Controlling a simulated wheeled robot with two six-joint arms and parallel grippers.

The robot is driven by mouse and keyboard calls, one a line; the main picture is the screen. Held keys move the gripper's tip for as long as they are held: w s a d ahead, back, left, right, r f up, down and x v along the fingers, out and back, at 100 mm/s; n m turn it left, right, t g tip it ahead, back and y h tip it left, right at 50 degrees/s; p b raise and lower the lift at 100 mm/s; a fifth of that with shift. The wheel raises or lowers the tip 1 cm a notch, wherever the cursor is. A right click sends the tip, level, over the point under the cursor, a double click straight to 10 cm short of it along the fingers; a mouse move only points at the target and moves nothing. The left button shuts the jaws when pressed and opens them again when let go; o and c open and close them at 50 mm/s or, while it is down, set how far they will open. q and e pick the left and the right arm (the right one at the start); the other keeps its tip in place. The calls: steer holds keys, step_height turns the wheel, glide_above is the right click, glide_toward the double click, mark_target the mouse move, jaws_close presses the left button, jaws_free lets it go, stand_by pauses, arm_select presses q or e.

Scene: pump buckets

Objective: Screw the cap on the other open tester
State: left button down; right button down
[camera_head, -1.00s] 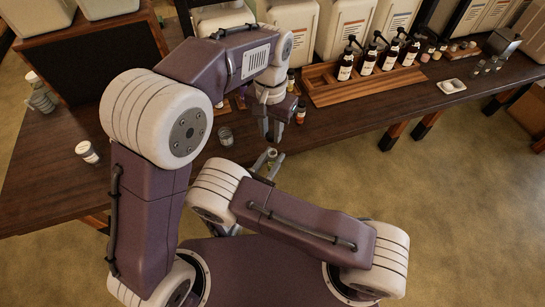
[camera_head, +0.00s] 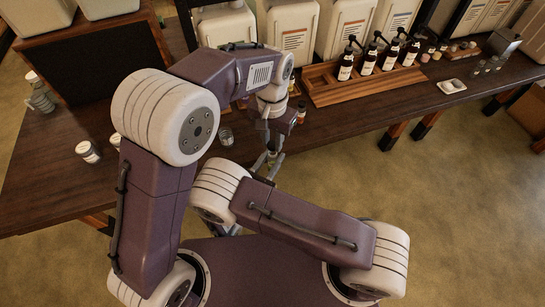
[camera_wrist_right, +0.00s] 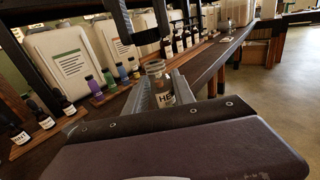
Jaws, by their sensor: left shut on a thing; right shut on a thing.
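In the right wrist view, my right gripper (camera_wrist_right: 166,98) is shut on a small clear glass tester (camera_wrist_right: 155,69) with a white label, held upright. My left gripper (camera_head: 273,153) reaches down to just above my right gripper (camera_head: 267,168) in front of the table edge. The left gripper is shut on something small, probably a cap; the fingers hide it. Dark parts of the left gripper (camera_wrist_right: 122,18) show above the tester in the wrist view. Whether the cap touches the tester rim cannot be told.
A jar with a white label (camera_head: 87,151) and a clear glass jar (camera_head: 225,137) stand on the dark table (camera_head: 160,160). A small bottle (camera_head: 301,113) is near the left wrist. A wooden rack (camera_head: 330,90) with pump bottles stands behind. Open floor lies at the right.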

arm_select(q)
steer(key=shift+f, duration=0.1)
stand_by(0.6)
steer(key=shift+f, duration=0.75)
steer(key=shift+f, duration=0.55)
steer(key=m, duration=0.6)
steer(key=shift+m, duration=0.3)
steer(key=c, duration=1.1)
jaws_free()
steer(key=shift+c, duration=0.2)
steer(key=shift+r, duration=2.25)
